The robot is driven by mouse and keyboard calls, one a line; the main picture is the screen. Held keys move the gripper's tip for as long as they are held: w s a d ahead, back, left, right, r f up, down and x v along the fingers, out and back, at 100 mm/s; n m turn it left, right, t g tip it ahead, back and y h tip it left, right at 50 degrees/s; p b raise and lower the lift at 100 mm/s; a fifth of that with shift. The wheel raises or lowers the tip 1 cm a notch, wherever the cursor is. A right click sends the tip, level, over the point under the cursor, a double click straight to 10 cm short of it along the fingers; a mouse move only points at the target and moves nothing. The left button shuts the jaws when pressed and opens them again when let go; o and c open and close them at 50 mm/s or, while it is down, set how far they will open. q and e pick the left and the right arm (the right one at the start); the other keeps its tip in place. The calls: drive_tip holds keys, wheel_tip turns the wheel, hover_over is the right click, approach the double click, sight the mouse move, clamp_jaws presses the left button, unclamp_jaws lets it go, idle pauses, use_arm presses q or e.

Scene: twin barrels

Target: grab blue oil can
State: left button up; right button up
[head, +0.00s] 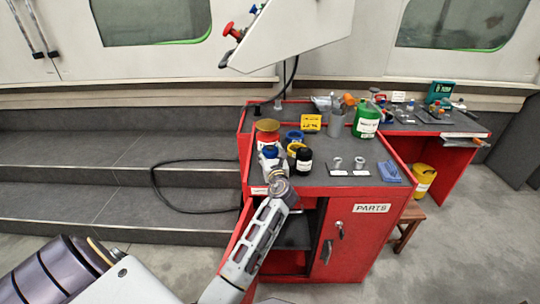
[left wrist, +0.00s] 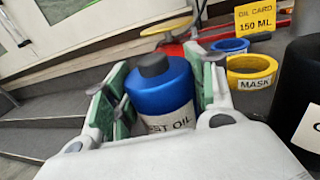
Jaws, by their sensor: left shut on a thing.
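The blue oil can (left wrist: 160,92) has a dark cap and a white label reading "EST OIL" in part. It stands upright between the green-padded fingers of my left gripper (left wrist: 160,105) in the left wrist view. My left gripper is shut on it. In the head view, the left gripper (head: 272,164) is at the left front of the red cabinet's top, with the blue can (head: 270,152) showing just above it. The can's lower part is hidden, so I cannot tell whether it touches the top. My right gripper is not in view.
A yellow "OIL CARD 150 ML" sign (head: 311,123) is behind. Metal parts (head: 348,163) and a green can (head: 367,119) are to the right.

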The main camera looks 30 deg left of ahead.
use_arm(q)
drive_tip(key=shift+r, duration=0.8)
wheel_tip(320, 180, up, 7)
drive_tip(key=shift+f+p, duration=0.1)
drive_tip(key=shift+p, duration=1.15)
drive_tip(key=shift+r, duration=0.85)
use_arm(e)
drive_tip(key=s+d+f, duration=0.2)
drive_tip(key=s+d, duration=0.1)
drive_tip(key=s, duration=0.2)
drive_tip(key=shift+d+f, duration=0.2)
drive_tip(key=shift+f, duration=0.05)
